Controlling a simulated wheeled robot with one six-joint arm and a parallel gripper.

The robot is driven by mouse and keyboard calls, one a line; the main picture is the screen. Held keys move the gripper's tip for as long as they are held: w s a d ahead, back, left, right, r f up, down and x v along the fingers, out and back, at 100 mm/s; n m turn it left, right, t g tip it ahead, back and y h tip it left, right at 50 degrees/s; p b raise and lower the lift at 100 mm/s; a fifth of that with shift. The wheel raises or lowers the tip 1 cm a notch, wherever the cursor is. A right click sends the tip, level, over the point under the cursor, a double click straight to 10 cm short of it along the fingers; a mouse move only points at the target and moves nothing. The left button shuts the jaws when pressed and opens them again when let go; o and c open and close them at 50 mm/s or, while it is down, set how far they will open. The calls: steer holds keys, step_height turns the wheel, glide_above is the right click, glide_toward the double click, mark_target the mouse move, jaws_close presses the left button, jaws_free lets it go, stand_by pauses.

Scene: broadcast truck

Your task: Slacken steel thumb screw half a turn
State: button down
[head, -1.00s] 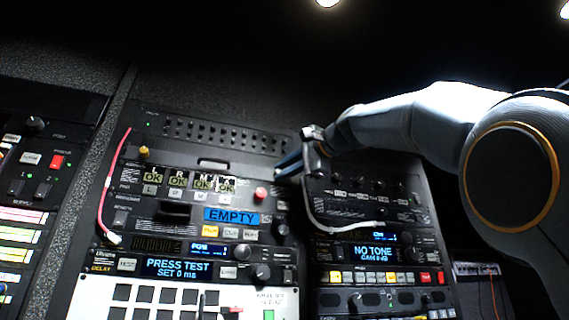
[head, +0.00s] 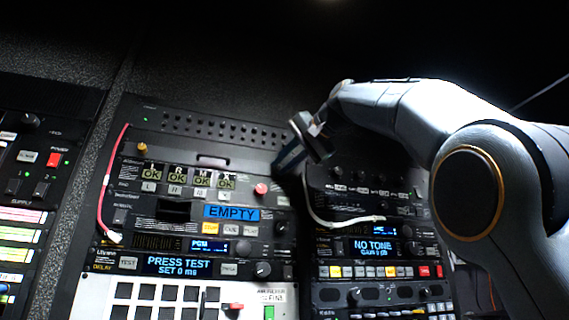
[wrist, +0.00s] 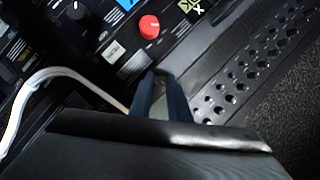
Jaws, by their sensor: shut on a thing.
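My gripper (head: 284,167) is at the upper right corner of the middle rack's meter panel (head: 190,202). Its two dark fingers also show in the wrist view (wrist: 160,77), with their tips close together against the panel edge, up and right of a white cable. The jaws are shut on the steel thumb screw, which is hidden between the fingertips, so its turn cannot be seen. A brass-coloured screw (head: 142,148) is at the panel's upper left.
A red knob (head: 261,189) sits close below the gripper; it also shows in the wrist view (wrist: 149,27). A white cable (head: 318,216) hangs just right of the gripper, and a red cable (head: 107,187) hangs on the left. A perforated strip (wrist: 262,62) lies beside the fingers.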

stand_by(0.4)
steer(key=c, duration=1.7)
jaws_free()
steer(key=shift+o, duration=0.2)
steer(key=b+v, duration=0.2)
steer(key=v, duration=0.5)
steer(key=shift+s+d, duration=0.2)
steer(key=shift+s, duration=0.1)
steer(key=shift+d, duration=0.1)
